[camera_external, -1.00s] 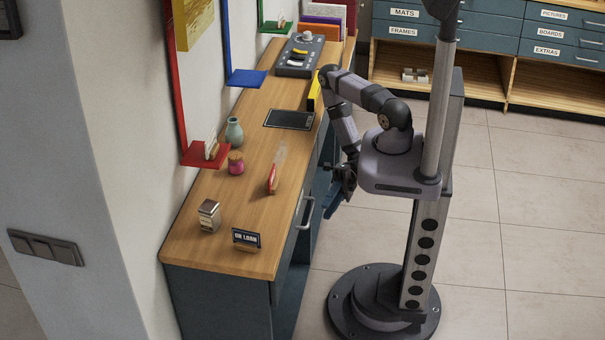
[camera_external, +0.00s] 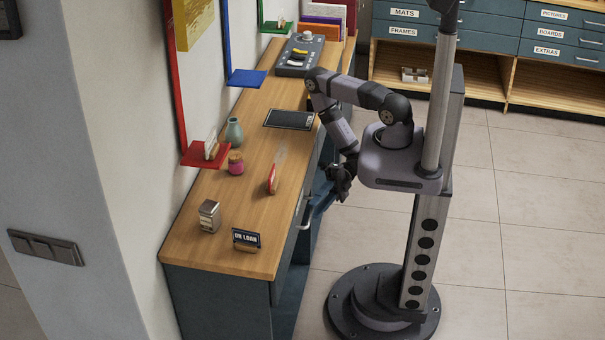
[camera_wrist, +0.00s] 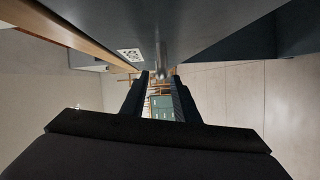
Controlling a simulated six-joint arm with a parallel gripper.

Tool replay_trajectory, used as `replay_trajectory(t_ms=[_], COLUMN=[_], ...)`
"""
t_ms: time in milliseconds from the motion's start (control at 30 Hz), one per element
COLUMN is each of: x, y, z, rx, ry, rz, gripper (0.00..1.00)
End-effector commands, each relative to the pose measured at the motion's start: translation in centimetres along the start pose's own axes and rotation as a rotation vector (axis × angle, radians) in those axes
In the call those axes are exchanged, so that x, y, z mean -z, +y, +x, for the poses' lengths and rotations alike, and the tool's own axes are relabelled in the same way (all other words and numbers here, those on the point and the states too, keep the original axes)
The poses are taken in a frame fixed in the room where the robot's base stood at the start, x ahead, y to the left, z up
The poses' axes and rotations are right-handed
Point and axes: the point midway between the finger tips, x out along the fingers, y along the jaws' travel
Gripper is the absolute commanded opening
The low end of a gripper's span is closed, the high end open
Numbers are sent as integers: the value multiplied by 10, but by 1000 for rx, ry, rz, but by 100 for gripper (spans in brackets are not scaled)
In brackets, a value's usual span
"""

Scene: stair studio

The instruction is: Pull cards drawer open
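The wooden-topped desk (camera_external: 262,140) has dark blue drawer fronts along its right side, mostly seen edge-on. A metal handle (camera_external: 304,214) shows on the nearer front. My gripper (camera_external: 340,188) is beside the desk's right side, below the top. In the wrist view my gripper (camera_wrist: 159,80) has its two dark fingers apart, with a metal handle (camera_wrist: 161,58) lined up with the gap. I cannot tell whether they touch it. A dark drawer front (camera_wrist: 215,25) fills the top there, with a small white label (camera_wrist: 131,55), unreadable. A blue panel (camera_external: 318,207) stands out beside the gripper; which drawer it is stays unclear.
On the desk stand a vase (camera_external: 234,131), a pink jar (camera_external: 236,163), a red item (camera_external: 272,180), a metal box (camera_external: 209,216), a small sign (camera_external: 246,239) and a black tablet (camera_external: 290,119). Labelled drawers (camera_external: 404,30) stand at the back. The floor (camera_external: 520,220) at right is clear.

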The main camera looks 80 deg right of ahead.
Motion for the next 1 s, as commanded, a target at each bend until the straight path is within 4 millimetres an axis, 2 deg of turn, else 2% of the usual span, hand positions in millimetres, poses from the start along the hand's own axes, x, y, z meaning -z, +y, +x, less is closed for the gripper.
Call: replay_trajectory(t_ms=[500, 1000], x=[0, 0], y=[0, 0], z=[38, 47], rx=[2, -1], ry=[4, -1], rz=[1, 0], gripper=[28, 28])
